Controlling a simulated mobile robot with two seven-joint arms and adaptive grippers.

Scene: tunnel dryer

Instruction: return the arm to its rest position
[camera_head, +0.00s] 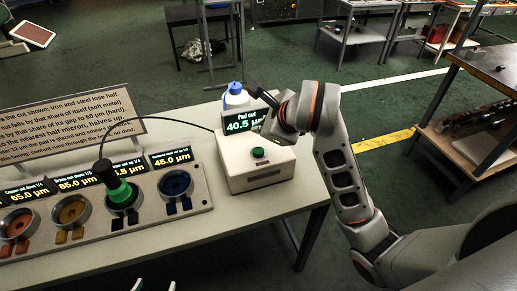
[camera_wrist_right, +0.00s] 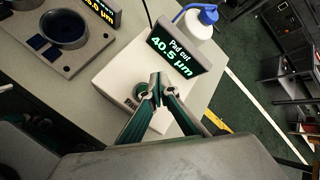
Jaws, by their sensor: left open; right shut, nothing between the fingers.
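My right arm (camera_head: 340,165) reaches in from the right over the table. Only the pale fingertips of my left gripper (camera_head: 153,287) show at the bottom edge, spread apart and empty.
A panel with several round cups (camera_head: 70,212) and displays stands on the table (camera_head: 230,235); a green-and-black probe (camera_head: 117,187) stands in one cup. A white bottle with a blue cap (camera_head: 236,97) is behind the box. A shelf unit (camera_head: 470,130) stands right; green floor lies between.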

